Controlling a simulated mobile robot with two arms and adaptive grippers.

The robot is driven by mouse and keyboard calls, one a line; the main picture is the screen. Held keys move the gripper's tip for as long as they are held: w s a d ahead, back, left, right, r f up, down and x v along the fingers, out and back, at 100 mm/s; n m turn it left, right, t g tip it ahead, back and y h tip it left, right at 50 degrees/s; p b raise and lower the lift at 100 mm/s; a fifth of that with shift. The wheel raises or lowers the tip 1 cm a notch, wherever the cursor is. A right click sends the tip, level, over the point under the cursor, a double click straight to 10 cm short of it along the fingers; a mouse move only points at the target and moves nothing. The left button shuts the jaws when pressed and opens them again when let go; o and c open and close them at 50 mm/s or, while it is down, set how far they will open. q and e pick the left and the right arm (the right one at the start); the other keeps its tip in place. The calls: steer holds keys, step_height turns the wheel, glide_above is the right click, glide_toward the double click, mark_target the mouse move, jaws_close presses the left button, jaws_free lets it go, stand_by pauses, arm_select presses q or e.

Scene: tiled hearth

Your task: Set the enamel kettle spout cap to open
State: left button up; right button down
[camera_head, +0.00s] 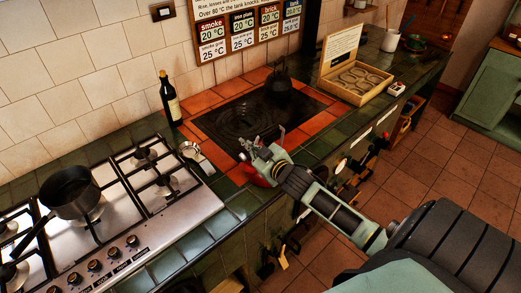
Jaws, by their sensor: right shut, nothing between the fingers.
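A red rounded object, seemingly the enamel kettle (262,182), stands at the front edge of the dark hob plate, mostly hidden behind my right gripper. Its spout and spout cap cannot be made out, so I cannot tell how the cap is set. My right gripper (250,147) is shut and empty, over the red object in the picture; I cannot tell whether it touches it. My left gripper is not in view.
A black kettle (283,83) stands on the dark plate (225,122) at the back. A gas stove (125,215) with a dark saucepan (70,191) is at left. A bottle (170,100) stands near the wall. An open wooden box (357,82) is at right.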

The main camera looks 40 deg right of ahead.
arm_select(q)
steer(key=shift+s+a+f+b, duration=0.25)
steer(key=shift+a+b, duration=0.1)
steer(key=shift+b, duration=0.4)
arm_select(e)
steer(key=s+a+r, duration=0.1)
steer(key=s+r, duration=0.4)
steer(key=s, duration=0.5)
steer(key=shift+a+r, duration=0.2)
steer(key=shift+a, duration=0.1)
steer(key=shift+w+d, duration=0.1)
